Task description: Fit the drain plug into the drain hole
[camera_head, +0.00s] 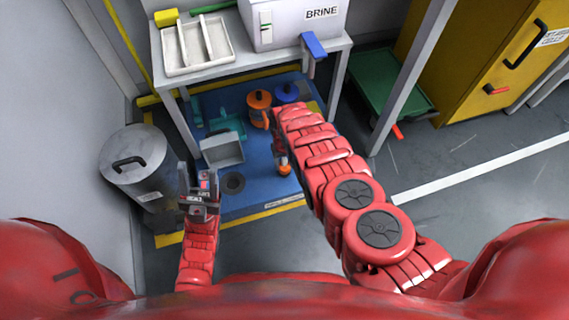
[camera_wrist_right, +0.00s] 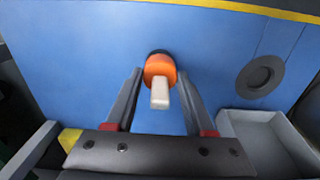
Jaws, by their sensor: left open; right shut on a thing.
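The orange drain plug (camera_head: 285,170) has a pale beige tab. In the right wrist view the plug (camera_wrist_right: 159,69) is between the fingertips of my right gripper (camera_wrist_right: 158,78), which is shut on it. A dark arc shows behind the plug; I cannot tell whether it is part of the plug or a hole. A round dark ring with a darker centre (camera_wrist_right: 262,76), apparently the drain hole, lies in the blue floor to the plug's right; the ring shows in the head view (camera_head: 232,183) left of the plug. My left gripper (camera_head: 199,180) is open and empty, left of the ring.
A grey open bin (camera_head: 222,139) stands beside the ring. Teal pipework (camera_head: 224,128), an orange round item (camera_head: 259,99) and a blue one (camera_head: 286,92) are farther back. A grey drum (camera_head: 133,172) stands left; a table (camera_head: 243,62) carries a BRINE box (camera_head: 283,27).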

